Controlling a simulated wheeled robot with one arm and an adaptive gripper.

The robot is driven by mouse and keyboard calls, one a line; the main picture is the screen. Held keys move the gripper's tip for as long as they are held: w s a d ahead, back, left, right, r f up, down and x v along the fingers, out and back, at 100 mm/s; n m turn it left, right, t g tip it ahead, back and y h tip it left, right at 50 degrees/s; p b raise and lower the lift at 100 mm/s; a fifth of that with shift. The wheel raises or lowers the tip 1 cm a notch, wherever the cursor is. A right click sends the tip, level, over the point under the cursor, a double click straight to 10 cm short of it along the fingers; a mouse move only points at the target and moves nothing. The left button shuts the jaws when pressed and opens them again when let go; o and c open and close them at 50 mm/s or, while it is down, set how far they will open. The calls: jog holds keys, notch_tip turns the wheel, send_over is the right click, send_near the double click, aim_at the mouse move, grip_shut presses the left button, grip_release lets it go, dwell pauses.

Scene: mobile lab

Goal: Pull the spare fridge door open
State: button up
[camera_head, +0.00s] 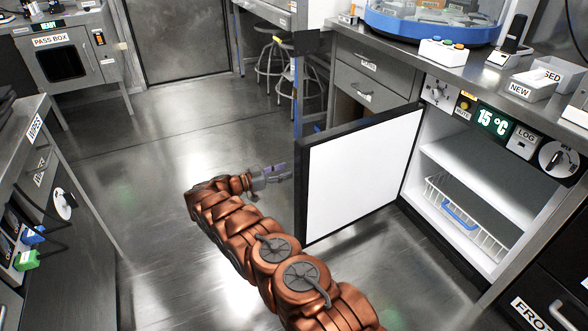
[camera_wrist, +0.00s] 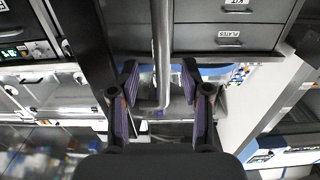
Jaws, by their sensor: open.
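The fridge door (camera_head: 355,175) stands wide open, swung out from the cabinet. Its white inner face is towards the head camera. The fridge interior (camera_head: 455,165) shows a white shelf and a wire basket with a blue handle. My gripper (camera_head: 280,172) is at the door's free edge, on its outer side. In the wrist view my gripper (camera_wrist: 160,92) is open. A grey metal bar handle (camera_wrist: 161,55) runs between the two fingers, with a gap on each side. The handle is hidden behind the door in the head view.
A 15 °C display (camera_head: 493,122) and control knobs sit above the fridge opening. Drawers (camera_head: 367,85) stand behind the door, with stools (camera_head: 275,65) farther back. A left counter (camera_head: 35,150) borders the aisle. The floor (camera_head: 130,180) between is clear.

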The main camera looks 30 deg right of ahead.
jog(key=shift+w+a, duration=0.1)
jog(key=shift+a, duration=2.5)
